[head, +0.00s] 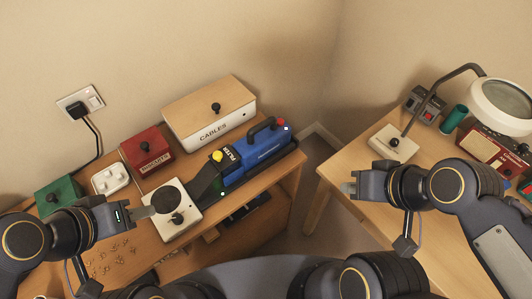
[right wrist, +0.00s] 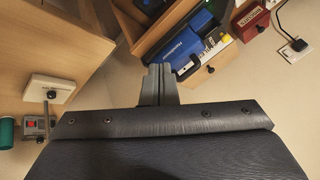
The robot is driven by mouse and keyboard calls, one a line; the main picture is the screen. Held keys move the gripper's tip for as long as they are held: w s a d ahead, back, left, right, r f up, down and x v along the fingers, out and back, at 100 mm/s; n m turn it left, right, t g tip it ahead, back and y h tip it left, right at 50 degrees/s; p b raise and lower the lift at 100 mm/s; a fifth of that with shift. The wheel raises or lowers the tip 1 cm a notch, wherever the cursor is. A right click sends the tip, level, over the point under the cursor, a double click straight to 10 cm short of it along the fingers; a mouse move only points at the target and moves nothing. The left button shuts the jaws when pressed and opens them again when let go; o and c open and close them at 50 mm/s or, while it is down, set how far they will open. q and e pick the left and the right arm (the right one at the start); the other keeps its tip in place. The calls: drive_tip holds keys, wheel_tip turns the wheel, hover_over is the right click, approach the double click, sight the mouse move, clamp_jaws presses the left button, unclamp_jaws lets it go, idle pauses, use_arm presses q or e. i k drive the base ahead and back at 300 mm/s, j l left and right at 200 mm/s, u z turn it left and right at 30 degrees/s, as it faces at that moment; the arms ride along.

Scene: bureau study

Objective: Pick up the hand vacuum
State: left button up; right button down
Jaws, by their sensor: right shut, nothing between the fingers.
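The hand vacuum (head: 258,152) is blue with a dark nozzle, a black top handle, and yellow and red knobs. It lies on the left wooden desk near its right end. Part of its blue body also shows in the right wrist view (right wrist: 188,42). My right gripper (head: 346,187) is shut and empty, to the right of the vacuum and apart from it, near the right desk's corner. Its closed fingers show in the right wrist view (right wrist: 159,78). My left gripper (head: 146,212) is left of the vacuum, beside a white box; its finger gap cannot be made out.
The white box with a dark disc (head: 174,220) stands by the vacuum's nozzle. A cables box (head: 190,108) and a red biscuits box (head: 140,141) stand behind. A gap separates the desks. A lamp base (head: 393,144) stands on the right desk (head: 345,165).

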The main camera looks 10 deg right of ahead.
sight(265, 139)
drive_tip(key=j+u, duration=0.25)
drive_tip(key=u, duration=0.15)
drive_tip(key=j+u, duration=0.3)
drive_tip(key=u, duration=0.15)
drive_tip(key=k, duration=0.05)
